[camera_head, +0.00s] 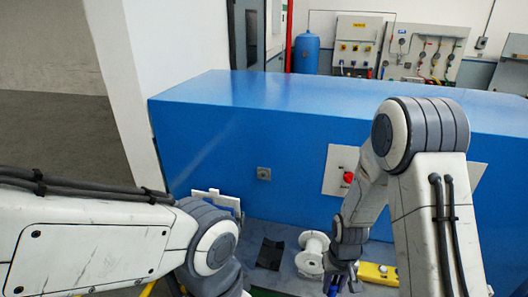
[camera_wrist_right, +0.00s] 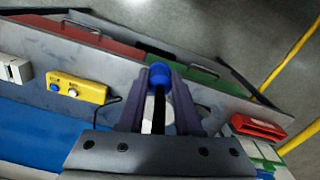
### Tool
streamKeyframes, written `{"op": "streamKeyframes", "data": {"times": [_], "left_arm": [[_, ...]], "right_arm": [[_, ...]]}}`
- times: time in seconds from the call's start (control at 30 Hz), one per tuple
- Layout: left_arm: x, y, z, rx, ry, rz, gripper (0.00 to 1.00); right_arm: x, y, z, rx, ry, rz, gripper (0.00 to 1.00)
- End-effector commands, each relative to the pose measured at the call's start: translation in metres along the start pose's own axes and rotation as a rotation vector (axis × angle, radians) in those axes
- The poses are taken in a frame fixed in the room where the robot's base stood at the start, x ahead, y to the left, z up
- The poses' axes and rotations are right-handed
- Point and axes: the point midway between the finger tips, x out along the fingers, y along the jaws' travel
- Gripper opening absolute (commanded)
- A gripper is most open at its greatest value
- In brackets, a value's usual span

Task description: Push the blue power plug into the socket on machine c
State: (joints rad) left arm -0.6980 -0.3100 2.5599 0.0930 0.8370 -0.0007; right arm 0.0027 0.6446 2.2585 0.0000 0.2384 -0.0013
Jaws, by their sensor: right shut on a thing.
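The blue power plug (camera_wrist_right: 160,74) sits between the fingertips of my right gripper (camera_wrist_right: 160,88) in the right wrist view, with a dark strip, perhaps its cable, running back between the fingers. In the head view my right gripper (camera_head: 342,276) points down at the bottom edge, right of the white spool, and blue shows at its fingers. A blue machine (camera_head: 240,130) fills the middle; I cannot read a letter on it. A small grey socket (camera_head: 263,173) is on its front face, up and left of my right gripper and apart from it. My left gripper is out of view.
A white spool (camera_head: 312,254), a black part (camera_head: 270,254) and a yellow button box (camera_head: 378,273) are on the grey surface before the machine. A panel with a red knob (camera_head: 347,177) is right of the socket. White plates (camera_head: 215,199) stand near my left arm.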

Motion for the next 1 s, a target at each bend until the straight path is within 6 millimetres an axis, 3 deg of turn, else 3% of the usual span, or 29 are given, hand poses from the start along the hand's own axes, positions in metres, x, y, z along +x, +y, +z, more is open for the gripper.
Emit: {"op": "streamKeyframes", "data": {"times": [0.4, 0.63, 1.0], "left_arm": [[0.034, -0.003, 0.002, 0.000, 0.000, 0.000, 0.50], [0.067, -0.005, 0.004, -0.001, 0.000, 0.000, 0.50], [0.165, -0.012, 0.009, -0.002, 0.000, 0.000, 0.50]], "right_arm": [[0.037, -0.004, -0.001, -0.006, -0.001, 0.000, 0.00], [0.070, -0.002, -0.001, -0.004, 0.000, 0.000, 0.00], [0.168, -0.001, 0.000, -0.001, 0.000, 0.000, 0.00]]}}
